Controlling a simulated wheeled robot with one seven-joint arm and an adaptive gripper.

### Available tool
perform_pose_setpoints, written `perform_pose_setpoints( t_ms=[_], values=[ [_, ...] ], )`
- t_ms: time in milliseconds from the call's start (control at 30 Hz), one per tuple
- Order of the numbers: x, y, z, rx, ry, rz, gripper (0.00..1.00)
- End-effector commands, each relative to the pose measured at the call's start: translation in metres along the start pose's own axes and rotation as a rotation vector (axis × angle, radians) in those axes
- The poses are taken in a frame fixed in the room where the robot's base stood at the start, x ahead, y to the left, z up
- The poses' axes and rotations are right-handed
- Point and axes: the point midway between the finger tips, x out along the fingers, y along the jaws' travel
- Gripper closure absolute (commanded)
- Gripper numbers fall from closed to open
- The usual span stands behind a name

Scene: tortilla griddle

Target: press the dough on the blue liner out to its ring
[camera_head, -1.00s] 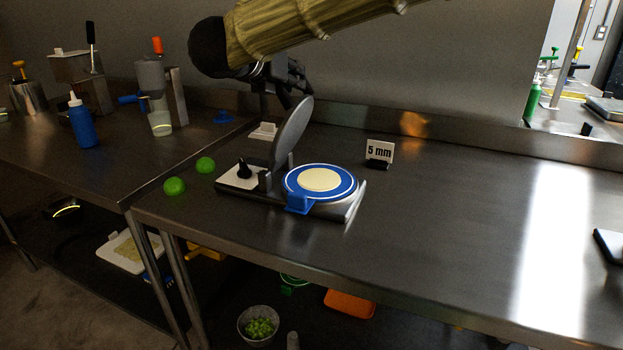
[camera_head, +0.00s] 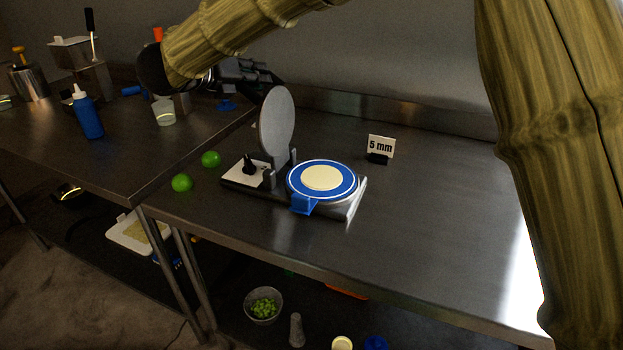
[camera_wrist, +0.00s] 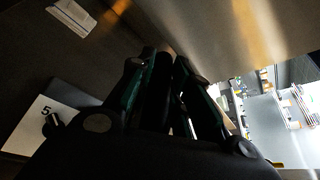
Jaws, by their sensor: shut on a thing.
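The blue liner (camera_head: 296,190) lies on the press base (camera_head: 352,205), with a white ring line near its rim. The pale round dough (camera_head: 322,177) sits in its middle, with a blue band between dough and ring. The round grey press lid (camera_head: 277,122) stands nearly upright at the base's left side. My gripper (camera_head: 268,80) is at the lid's top edge, behind it. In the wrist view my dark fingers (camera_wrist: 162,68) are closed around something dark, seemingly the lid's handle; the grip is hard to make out.
A white plate (camera_head: 236,175) with a black knob (camera_head: 249,163) adjoins the lid. A "5 mm" sign (camera_head: 380,148) stands behind right. The steel table (camera_head: 430,220) is clear to the right.

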Motion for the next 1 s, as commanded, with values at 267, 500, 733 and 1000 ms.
perform_pose_setpoints(
  t_ms=[267,500,733,1000],
  values=[
    [0.002,-0.001,-0.001,0.002,0.001,-0.001,0.59],
    [0.001,-0.001,-0.001,0.002,0.001,0.0,0.59],
    [-0.005,0.0,-0.001,0.001,-0.001,0.001,0.59],
    [-0.026,0.001,-0.001,0.001,-0.001,0.003,0.59]
  ],
)
